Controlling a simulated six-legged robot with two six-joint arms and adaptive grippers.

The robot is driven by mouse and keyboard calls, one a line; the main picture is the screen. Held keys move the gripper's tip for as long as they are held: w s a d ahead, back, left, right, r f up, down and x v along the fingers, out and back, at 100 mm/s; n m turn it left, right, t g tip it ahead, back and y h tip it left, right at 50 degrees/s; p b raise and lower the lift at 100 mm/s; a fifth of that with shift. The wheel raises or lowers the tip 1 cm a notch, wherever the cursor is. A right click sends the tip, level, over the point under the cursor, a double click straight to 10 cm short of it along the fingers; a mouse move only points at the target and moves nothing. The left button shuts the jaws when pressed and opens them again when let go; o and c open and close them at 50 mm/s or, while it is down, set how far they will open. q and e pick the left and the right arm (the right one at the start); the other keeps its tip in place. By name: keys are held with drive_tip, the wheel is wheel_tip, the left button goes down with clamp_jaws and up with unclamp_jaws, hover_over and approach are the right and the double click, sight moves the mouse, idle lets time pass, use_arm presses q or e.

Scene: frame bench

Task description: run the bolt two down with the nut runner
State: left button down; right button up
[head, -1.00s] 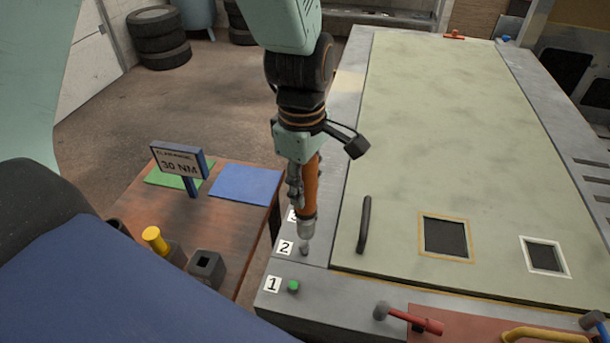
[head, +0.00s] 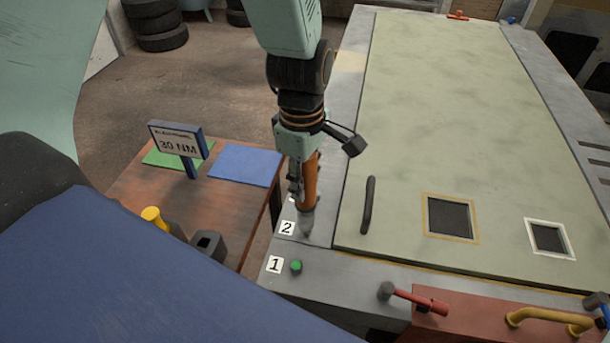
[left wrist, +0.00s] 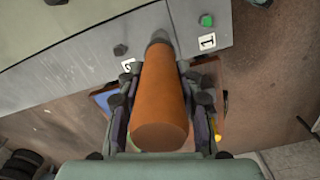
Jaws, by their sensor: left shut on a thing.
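My left gripper (head: 298,180) is shut on the orange nut runner (head: 311,184) and holds it nearly upright, nose down. The runner and gripper also show in the left wrist view, the runner (left wrist: 160,105) between the fingers (left wrist: 158,118). My right gripper is not in view.
A dark handle (head: 369,205) stands on the pale panel (head: 450,120). A red-handled tool (head: 420,300) lies near the front edge.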

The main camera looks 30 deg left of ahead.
use_arm(q)
drive_tip(key=shift+w+d, duration=0.1)
drive_tip(key=shift+w, duration=0.05)
drive_tip(key=shift+d, duration=0.15)
drive_tip(key=shift+d+r, duration=0.1)
drive_tip(key=shift+s+p, duration=0.2)
drive_tip(key=shift+p, duration=0.15)
idle(0.3)
drive_tip(key=shift+w+a, duration=0.1)
drive_tip(key=shift+a, duration=0.1)
drive_tip(key=shift+p, duration=0.45)
